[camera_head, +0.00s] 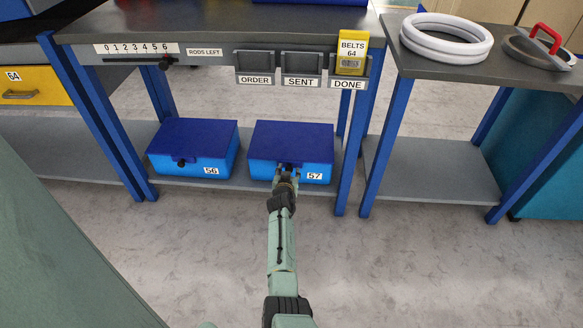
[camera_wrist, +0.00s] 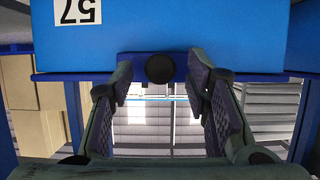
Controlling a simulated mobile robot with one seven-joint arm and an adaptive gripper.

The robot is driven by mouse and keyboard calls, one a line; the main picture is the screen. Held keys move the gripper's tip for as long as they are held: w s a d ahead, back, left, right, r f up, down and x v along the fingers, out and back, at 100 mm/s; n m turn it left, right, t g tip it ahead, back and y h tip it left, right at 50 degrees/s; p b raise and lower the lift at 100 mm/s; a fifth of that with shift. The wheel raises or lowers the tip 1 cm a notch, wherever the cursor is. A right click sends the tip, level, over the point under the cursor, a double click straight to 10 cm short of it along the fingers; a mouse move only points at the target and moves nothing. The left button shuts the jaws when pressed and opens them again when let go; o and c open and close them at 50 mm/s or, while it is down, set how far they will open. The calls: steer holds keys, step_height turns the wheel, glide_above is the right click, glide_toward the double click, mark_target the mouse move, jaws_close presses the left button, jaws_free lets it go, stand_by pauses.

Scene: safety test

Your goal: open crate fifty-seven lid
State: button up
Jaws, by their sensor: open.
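Crate 57 (camera_head: 313,168) is a blue box with a darker blue lid (camera_head: 291,140), standing on the low shelf under the workbench; the lid lies shut. Its front also shows in the wrist view (camera_wrist: 205,35), with the label upside down. A dark round knob (camera_wrist: 160,69) sits on a dark blue tab at the lid's front edge. My gripper (camera_head: 287,172) is at the crate's front, at the knob. In the wrist view my gripper (camera_wrist: 165,85) is open, with one finger on each side of the knob and visible gaps between. Whether a finger touches the tab I cannot tell.
Crate 56 (camera_head: 214,165), with its own lid and knob, stands to the left on the same shelf (camera_head: 225,185). The workbench top (camera_head: 200,22) overhangs both crates, and blue legs (camera_head: 350,150) stand at either side. The floor in front is clear.

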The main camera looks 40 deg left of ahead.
steer(key=shift+w+a+f, duration=0.15)
steer(key=shift+w+a, duration=0.05)
steer(key=shift+w, duration=0.1)
steer(key=shift+c, duration=0.6)
jaws_close()
